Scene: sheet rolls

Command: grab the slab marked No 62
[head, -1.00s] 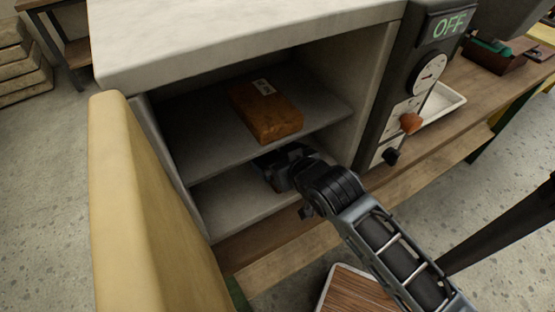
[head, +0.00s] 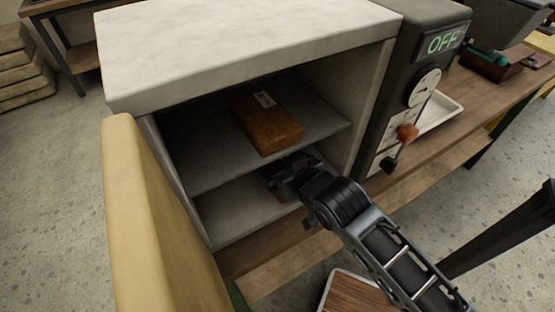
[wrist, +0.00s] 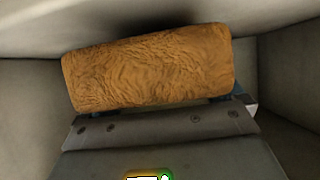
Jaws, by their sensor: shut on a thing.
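My gripper (head: 285,178) reaches into the lower bay of an open cabinet, below the middle shelf. In the wrist view my gripper (wrist: 160,112) is shut on a rough orange-brown slab (wrist: 150,68), which lies across the jaws, slightly tilted in the picture. No number can be read on its visible face. In the head view this slab is almost wholly hidden by my gripper and the shelf. Another brown slab (head: 268,128) lies on the middle shelf with a white label (head: 264,99) on top, too small to read.
The middle shelf (head: 205,165) is close above my gripper, and cabinet walls stand either side. The thick yellow door (head: 150,220) is open at the left.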

